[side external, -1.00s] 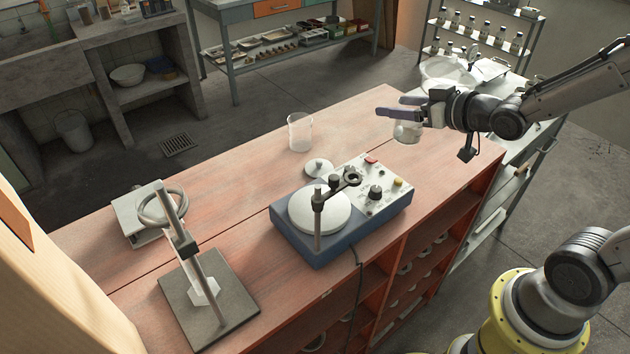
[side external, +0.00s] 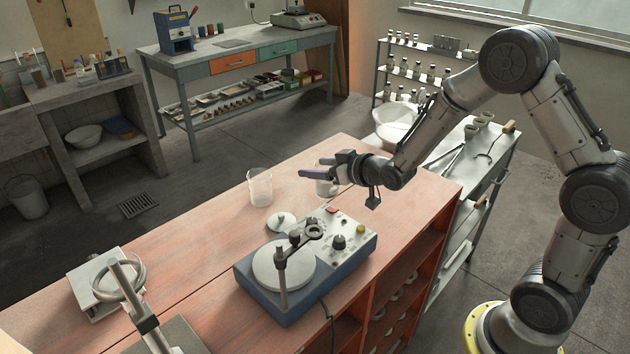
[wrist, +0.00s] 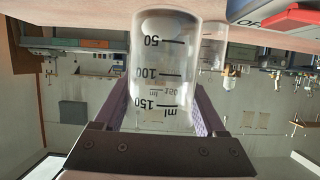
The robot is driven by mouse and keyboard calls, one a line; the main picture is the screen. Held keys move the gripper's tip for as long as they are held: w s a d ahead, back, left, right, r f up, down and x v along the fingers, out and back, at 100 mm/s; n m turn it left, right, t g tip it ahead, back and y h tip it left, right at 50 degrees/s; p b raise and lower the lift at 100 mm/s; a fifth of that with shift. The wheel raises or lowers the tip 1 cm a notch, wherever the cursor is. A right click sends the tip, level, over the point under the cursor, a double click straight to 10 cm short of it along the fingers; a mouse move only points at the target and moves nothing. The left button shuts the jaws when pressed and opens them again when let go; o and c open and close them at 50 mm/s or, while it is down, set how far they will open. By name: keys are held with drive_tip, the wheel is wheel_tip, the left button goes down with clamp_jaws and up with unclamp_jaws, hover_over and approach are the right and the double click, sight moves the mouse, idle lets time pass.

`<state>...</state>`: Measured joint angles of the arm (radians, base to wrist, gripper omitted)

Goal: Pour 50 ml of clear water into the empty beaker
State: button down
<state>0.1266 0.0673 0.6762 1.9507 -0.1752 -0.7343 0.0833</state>
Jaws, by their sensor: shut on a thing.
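A clear glass beaker (side external: 260,188) stands upright on the red bench, left of my gripper, and looks empty. My gripper (side external: 314,168) is shut on a second clear glass beaker (side external: 326,186), held about upright near the bench top and a short way right of the standing one. In the wrist view the held beaker (wrist: 165,65) is large, with black 50, 100 and 150 ml marks, between my fingers (wrist: 160,118). The standing beaker (wrist: 213,50) shows partly behind it. I cannot make out a water level in the held beaker.
A blue stirrer hotplate (side external: 305,265) with a post and ring clamp stands in front of the beakers. A small round lid (side external: 281,222) lies behind its plate. Bench around the standing beaker's left is clear.

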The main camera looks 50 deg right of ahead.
drive_tip(key=shift+w+f, duration=0.55)
drive_tip(key=shift+f, duration=1.6)
drive_tip(key=shift+f, duration=0.1)
unclamp_jaws()
drive_tip(key=shift+f, duration=0.1)
